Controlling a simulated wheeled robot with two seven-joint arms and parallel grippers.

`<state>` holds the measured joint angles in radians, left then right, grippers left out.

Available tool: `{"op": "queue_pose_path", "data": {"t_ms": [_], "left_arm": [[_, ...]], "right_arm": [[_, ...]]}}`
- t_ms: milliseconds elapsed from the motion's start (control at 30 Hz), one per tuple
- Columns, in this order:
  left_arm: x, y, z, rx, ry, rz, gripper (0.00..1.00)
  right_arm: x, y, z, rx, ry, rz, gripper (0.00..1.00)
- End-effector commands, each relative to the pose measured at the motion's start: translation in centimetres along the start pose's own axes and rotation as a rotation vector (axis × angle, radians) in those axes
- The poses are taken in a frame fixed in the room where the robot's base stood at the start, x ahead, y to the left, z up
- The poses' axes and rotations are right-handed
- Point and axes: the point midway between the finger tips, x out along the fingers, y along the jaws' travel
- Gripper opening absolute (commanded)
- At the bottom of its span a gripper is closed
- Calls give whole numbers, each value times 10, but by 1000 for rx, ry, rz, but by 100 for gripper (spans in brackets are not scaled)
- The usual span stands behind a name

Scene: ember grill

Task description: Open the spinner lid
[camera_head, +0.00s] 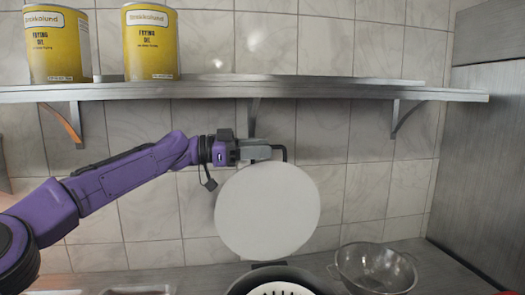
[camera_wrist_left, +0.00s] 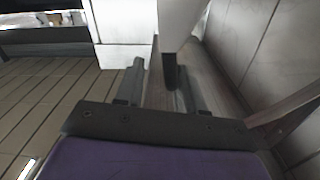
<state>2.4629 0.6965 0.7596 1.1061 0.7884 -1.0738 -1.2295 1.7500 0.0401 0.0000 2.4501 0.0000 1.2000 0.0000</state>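The spinner lid (camera_head: 267,212) is a white disc standing raised and nearly upright over the spinner (camera_head: 238,284), whose dark rim and white slotted inside show at the bottom edge of the head view. My left gripper (camera_head: 272,150) is at the lid's top edge. In the left wrist view its two dark fingers (camera_wrist_left: 158,85) stand apart, with a gap between them. A pale panel, seemingly the lid (camera_wrist_left: 180,22), and a dark piece show near the fingertips; whether they touch is unclear. My right gripper is not in view.
A clear bowl (camera_head: 375,268) stands right of the spinner on the grey counter (camera_head: 425,272). A metal shelf (camera_head: 330,90) runs above the arm and carries two yellow frying oil cans (camera_head: 151,45). A tiled wall (camera_head: 375,190) is close behind, with a grey panel at the right.

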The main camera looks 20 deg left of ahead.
Motion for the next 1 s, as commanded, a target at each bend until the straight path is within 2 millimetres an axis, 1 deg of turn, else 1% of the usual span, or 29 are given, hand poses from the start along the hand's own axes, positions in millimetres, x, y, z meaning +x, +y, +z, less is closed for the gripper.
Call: {"op": "queue_pose_path", "data": {"t_ms": [33, 200, 300, 400, 533, 1000], "left_arm": [[-11, 0, 4, -1, 3, -4, 38], [-52, 0, 4, 1, 4, -4, 38], [-73, 0, 4, -1, 3, -3, 38], [-86, 0, 2, -1, 1, -1, 38], [-93, 0, 2, -1, -1, 0, 38], [-93, 0, 2, -2, -1, 0, 38]], "right_arm": [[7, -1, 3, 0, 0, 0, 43], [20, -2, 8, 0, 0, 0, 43], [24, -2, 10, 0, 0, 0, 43], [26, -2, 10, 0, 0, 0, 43], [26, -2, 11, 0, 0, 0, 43], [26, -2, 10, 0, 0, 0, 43]]}}
